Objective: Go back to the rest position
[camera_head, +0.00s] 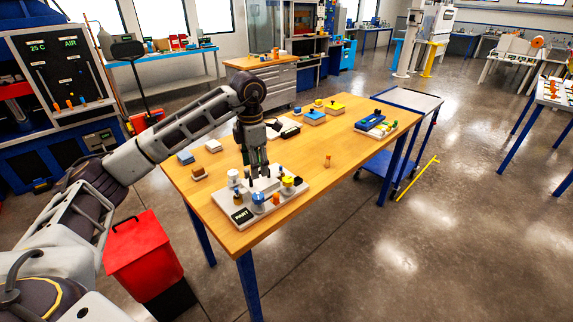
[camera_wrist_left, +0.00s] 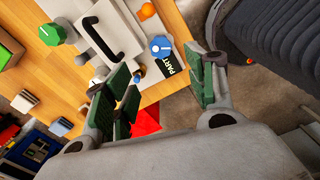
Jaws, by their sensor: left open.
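My left gripper (camera_head: 255,168) points down over the near left part of the wooden table, just above a pale tray (camera_head: 290,195) with several knobs and a black PART label. In the left wrist view the green-padded fingers of my left gripper (camera_wrist_left: 165,88) stand apart with nothing between them. Under them that view shows a blue knob (camera_wrist_left: 160,46), a green knob (camera_wrist_left: 51,34) and a white block with a black handle (camera_wrist_left: 97,35). The fingers hide part of the tray in the head view, and I cannot tell whether they touch anything. My right gripper is not in view.
A red bin (camera_head: 143,255) stands on the floor left of the table (camera_head: 340,140). Small blocks lie on the table's left side; yellow and blue parts stand farther back. A blue cart (camera_head: 408,100) adjoins the right end. The floor at right is mostly clear.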

